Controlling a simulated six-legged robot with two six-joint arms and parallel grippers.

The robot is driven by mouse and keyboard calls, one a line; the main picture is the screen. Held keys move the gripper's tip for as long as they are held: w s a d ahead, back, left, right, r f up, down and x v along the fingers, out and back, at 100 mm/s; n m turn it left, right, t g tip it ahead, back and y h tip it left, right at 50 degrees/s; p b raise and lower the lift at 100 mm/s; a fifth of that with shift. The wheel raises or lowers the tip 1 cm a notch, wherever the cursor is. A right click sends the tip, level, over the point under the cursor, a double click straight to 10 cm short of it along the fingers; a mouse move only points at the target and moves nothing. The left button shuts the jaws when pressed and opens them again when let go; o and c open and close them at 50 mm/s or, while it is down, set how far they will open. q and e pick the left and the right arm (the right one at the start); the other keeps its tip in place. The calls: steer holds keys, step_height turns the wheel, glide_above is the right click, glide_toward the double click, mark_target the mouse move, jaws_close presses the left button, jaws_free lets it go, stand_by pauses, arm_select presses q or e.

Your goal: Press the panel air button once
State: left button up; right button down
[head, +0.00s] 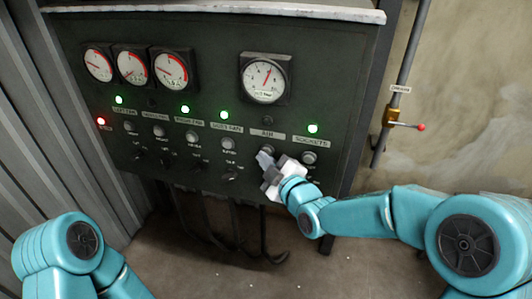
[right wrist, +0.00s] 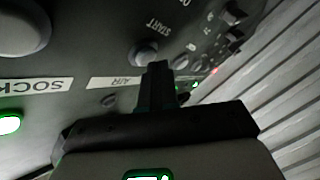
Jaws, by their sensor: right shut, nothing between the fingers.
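The grey panel (head: 215,75) fills the middle of the head view. Its AIR label (head: 267,133) sits below the large round gauge. The round AIR button (head: 266,150) is under that label, partly hidden by my right gripper (head: 264,159). In the right wrist view, the pale AIR button (right wrist: 145,53) shows just beyond the dark fingertips (right wrist: 157,68), beside the word START. My right gripper is shut and empty, its tips at the button; I cannot tell whether they touch it. The small lamp (head: 267,120) above the AIR label looks dark. My left gripper is outside the view.
The SOCKETS button (head: 309,157) is close on the right, with a lit green lamp (head: 313,128) above. Several other buttons and switches line the panel's left. Hoses (head: 235,230) hang below it. A pipe with a red-tipped valve lever (head: 405,125) runs along the right wall.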

steer(key=shift+w+d, duration=0.1)
steer(key=shift+w, duration=0.2)
steer(key=shift+s, duration=0.1)
stand_by(0.4)
steer(key=shift+s+a+b, duration=0.3)
steer(key=shift+s+b, duration=0.45)
steer(key=shift+b, duration=0.15)
steer(key=s, duration=0.1)
steer(key=s+a+b, duration=0.1)
steer(key=s, duration=0.1)
steer(key=s+b, duration=0.1)
steer(key=shift+s+a, duration=0.25)
steer(key=shift+s, duration=0.15)
